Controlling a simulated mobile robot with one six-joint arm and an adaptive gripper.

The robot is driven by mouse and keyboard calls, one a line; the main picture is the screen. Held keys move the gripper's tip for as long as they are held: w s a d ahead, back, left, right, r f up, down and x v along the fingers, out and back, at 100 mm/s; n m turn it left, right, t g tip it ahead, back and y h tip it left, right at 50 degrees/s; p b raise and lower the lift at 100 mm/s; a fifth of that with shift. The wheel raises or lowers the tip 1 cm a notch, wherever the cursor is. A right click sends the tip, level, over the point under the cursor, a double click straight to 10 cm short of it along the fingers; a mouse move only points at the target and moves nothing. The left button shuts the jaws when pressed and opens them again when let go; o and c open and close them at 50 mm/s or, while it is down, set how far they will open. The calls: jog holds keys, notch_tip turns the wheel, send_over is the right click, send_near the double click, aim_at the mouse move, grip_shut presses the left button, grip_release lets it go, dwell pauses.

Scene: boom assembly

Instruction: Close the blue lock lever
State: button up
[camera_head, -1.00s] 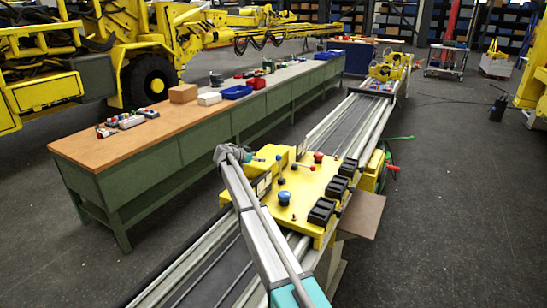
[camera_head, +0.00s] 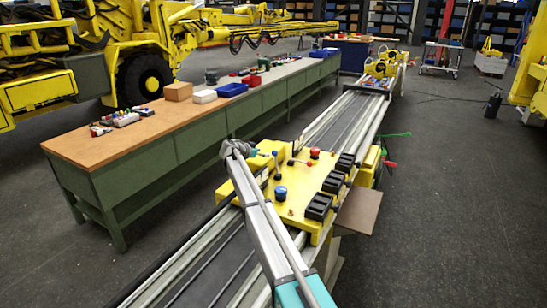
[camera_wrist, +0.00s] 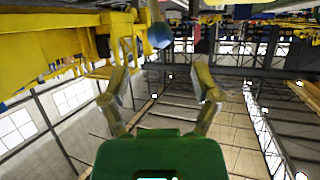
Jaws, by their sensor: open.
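The blue lock lever (camera_head: 277,156) stands roughly upright on the yellow panel (camera_head: 308,183), with a blue ball knob on top. My gripper (camera_head: 262,153) is just left of the lever at about knob height, small and partly hidden by my wrist in the head view. In the wrist view my gripper (camera_wrist: 162,66) is open, with two fingers spread and nothing between their pads. The blue knob (camera_wrist: 158,35) shows at the top of that view, beyond the fingertips and between their lines. I cannot tell whether a finger touches it.
The panel also carries a blue round knob (camera_head: 281,193), a red knob (camera_head: 314,153) and several black blocks (camera_head: 318,207). The panel sits on long rails (camera_head: 337,130). A green workbench (camera_head: 130,160) runs along the left.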

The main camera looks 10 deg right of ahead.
aim_at(273, 153)
jog(key=b+x, duration=0.2)
jog(key=x, duration=0.6)
jog(key=shift+d+f+b, duration=0.1)
jog(key=shift+d+b, duration=0.05)
jog(key=shift+b, duration=0.2)
grip_shut()
